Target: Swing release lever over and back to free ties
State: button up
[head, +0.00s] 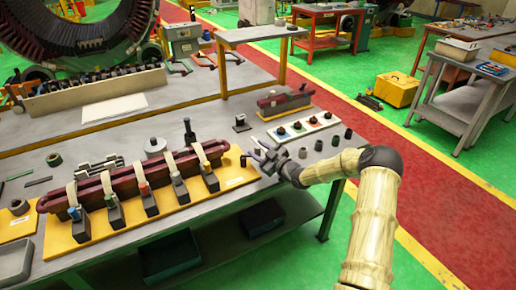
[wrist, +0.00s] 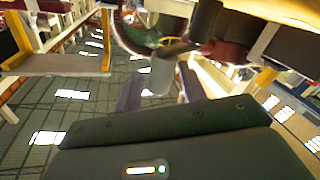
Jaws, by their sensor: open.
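A dark red bar (head: 131,181) lies on a yellow base (head: 156,210) on the bench, wrapped by pale ties (head: 107,186). Several dark clamp blocks with coloured tops (head: 145,198) stand along its front. A small dark upright piece (head: 243,160) stands at the base's right end; I cannot tell if it is the release lever. My gripper (head: 262,155) is just right of this end, apart from the bar. In the wrist view its fingers (wrist: 160,92) are spread, with a blurred grey piece (wrist: 162,72) showing between or beyond them. I cannot tell if they touch it.
Behind my gripper lie a pale strip with several round parts (head: 303,127) and another dark red piece on a base (head: 284,102). Small dark cylinders (head: 335,140) stand to the right. A red floor lane runs right of the bench.

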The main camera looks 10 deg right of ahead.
jog(key=shift+w+a, duration=0.2)
jog(key=shift+w, duration=0.1)
grip_shut()
